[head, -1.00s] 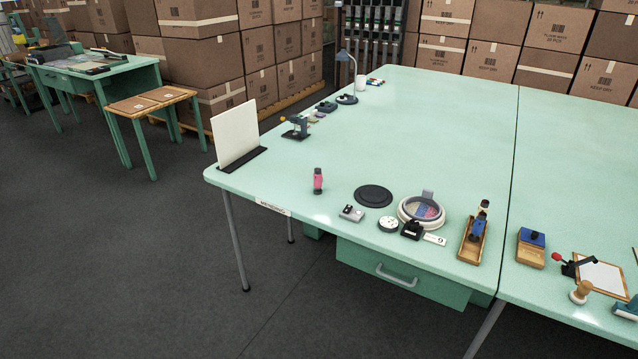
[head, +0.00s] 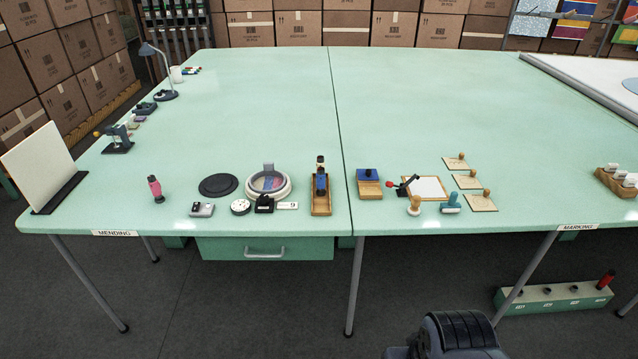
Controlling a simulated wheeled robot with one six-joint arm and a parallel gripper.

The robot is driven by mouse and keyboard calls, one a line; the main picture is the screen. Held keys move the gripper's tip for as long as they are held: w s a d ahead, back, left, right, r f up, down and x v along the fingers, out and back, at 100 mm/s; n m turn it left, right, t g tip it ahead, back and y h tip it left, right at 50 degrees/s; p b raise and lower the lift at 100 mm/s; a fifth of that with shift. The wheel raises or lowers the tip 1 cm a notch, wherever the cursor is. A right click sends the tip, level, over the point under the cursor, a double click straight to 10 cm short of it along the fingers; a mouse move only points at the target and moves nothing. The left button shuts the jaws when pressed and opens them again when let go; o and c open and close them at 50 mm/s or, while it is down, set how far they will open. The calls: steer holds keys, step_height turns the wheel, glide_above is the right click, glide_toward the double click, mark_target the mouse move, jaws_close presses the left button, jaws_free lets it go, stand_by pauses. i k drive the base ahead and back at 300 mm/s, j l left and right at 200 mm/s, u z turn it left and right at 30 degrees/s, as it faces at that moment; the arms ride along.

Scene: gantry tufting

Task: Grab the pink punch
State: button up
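A small upright pink cylinder with dark ends (head: 155,188), which looks like the pink punch, stands on the pale green table (head: 260,120) near its front left part. It is right of the white upright board and left of a black round disc. Nothing touches it. My gripper is not in view; only a dark rounded part of my own body shows at the bottom edge.
Close to the pink cylinder are a small grey device (head: 202,209), a black disc (head: 218,185) and a white board (head: 40,165) in a dark stand. A round bowl (head: 268,182) and wooden trays stand further right. The table's middle is clear.

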mark_target(156, 189)
steer(key=i+j+u, duration=0.35)
steer(key=i+j, duration=0.4)
steer(key=i+j+u, duration=0.3)
steer(key=i+j, duration=0.3)
steer(key=i, duration=0.25)
